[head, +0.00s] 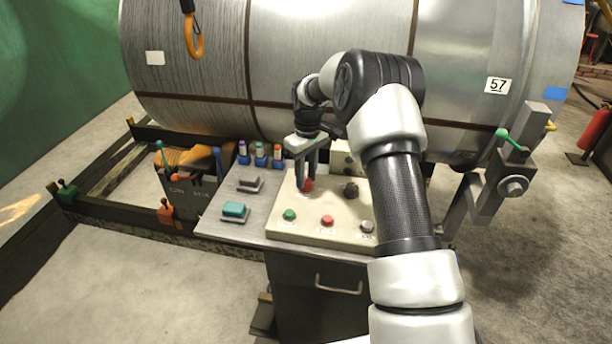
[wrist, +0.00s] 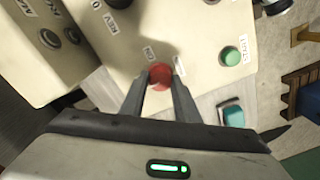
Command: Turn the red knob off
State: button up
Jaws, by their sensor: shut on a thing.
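The red knob (head: 307,185) is on the upper left of the cream control panel (head: 330,234). In the wrist view the red knob (wrist: 161,75) sits between the two fingertips, with a label reading "ON" close by and another partly hidden label on its other side. My gripper (head: 307,178) points down at the panel and is shut on the red knob; in the wrist view my gripper (wrist: 161,83) has a finger on each side of it. The knob's exact pointing direction is hidden by the fingers.
The panel also bears a black knob (head: 351,190), a green button (head: 289,215), a red button (head: 327,221) and a grey button (head: 367,227). A teal block (head: 234,210) lies to the left. A large metal cylinder (head: 300,70) stands close behind.

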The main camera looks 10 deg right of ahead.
aim_at(307, 178)
jog(key=o, duration=1)
jog(key=shift+o, duration=0.2)
notch_tip(307, 178, up, 18)
jog(key=shift+w+d+f+p, duration=0.2)
jog(key=shift+d+f+p, duration=0.05)
jog(key=shift+p, duration=0.05)
jog(key=shift+r, duration=0.1)
jog(key=s+a+r+m+t+h+p, duration=0.1)
jog(key=s+r+m+t+p, duration=0.15)
jog(key=s+r, duration=1.5)
jog(key=s+f+m+t, duration=0.1)
jog(key=s+f+m, duration=0.1)
jog(key=s, duration=0.8)
jog(key=s+f+m+t+p, duration=0.1)
jog(key=s+f+m+t, duration=0.1)
jog(key=s, duration=0.8)
jog(key=shift+d+f+y, duration=0.3)
jog(key=shift+f, duration=0.15)
